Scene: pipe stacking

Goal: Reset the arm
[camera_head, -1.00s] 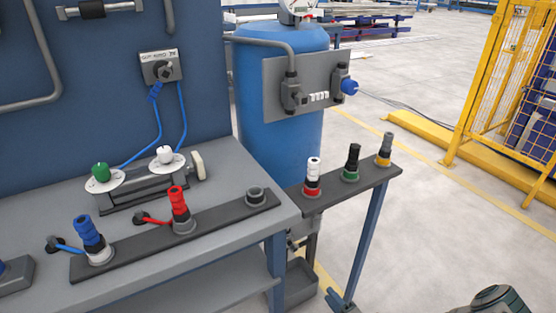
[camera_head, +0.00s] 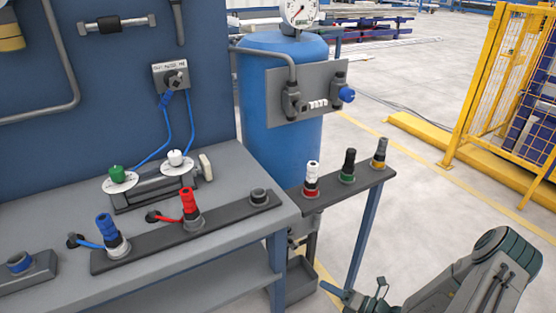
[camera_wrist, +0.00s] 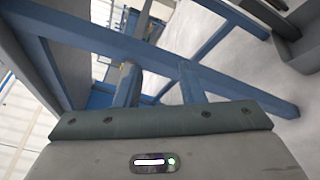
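My arm (camera_head: 480,280) shows at the lower right of the head view, over the floor and right of the workbench. My gripper (camera_wrist: 158,78) shows in the wrist view with two short fingers apart and nothing between them, so it is open. In the head view my gripper (camera_head: 367,292) is partly cut off at the bottom edge, low beside the leg of the narrow shelf (camera_head: 378,180). It appears apart from all the pipe pieces.
The workbench (camera_head: 215,240) carries a blue stack (camera_head: 106,229), a red stack (camera_head: 189,203) and an empty grey socket (camera_head: 259,196). White, black and grey stacks stand on the narrow shelf. A blue tank (camera_head: 280,140) is behind. The floor at right is clear up to a yellow fence (camera_head: 490,90).

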